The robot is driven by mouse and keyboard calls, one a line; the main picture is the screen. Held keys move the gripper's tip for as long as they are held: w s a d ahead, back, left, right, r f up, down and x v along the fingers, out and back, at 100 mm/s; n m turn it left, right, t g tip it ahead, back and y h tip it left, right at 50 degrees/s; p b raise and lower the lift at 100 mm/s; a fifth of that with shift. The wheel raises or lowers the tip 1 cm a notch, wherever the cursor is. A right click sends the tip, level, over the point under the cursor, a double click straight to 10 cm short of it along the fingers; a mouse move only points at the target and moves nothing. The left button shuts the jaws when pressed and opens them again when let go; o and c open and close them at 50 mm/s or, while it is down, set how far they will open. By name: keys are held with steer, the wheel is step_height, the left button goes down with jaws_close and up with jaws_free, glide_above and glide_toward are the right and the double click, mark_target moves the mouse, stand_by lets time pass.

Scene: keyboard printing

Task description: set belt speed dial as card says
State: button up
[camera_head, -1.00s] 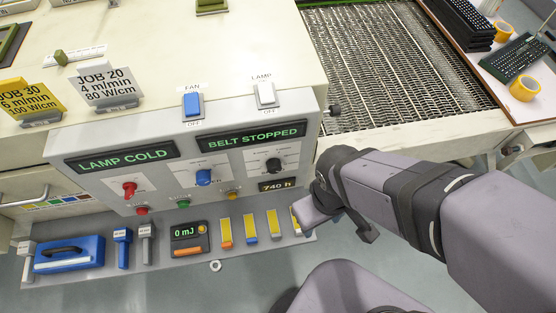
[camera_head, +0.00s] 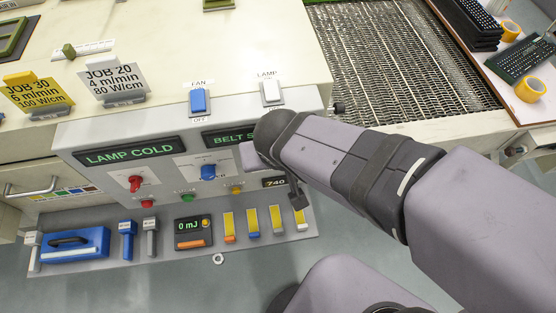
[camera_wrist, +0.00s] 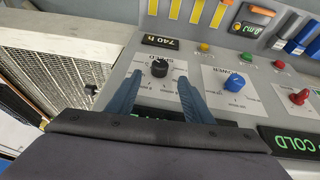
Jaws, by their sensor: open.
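The black speed dial (camera_wrist: 160,67) sits on the grey control panel in the wrist view, its label upside down there. My gripper (camera_wrist: 159,79) is open, with one blue-grey finger on each side of the dial and a gap to it. I cannot tell its exact setting. In the head view my arm hides the dial and much of the belt display (camera_head: 222,138). A white card (camera_head: 114,80) reads JOB 20, 4 m/min, 80 W/cm. A yellow card (camera_head: 37,92) reads JOB 30, 6 m/min, 100 W/cm.
Beside the dial are a blue power knob (camera_head: 208,172) and a red knob (camera_head: 135,184). Fan (camera_head: 198,101) and lamp (camera_head: 271,91) switches stand above. The mesh belt (camera_head: 385,60) is at the back right.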

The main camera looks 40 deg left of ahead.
steer(key=shift+f, duration=0.1)
steer(key=shift+p+x, duration=0.55)
steer(key=shift+x, duration=3.05)
steer(key=c, duration=1)
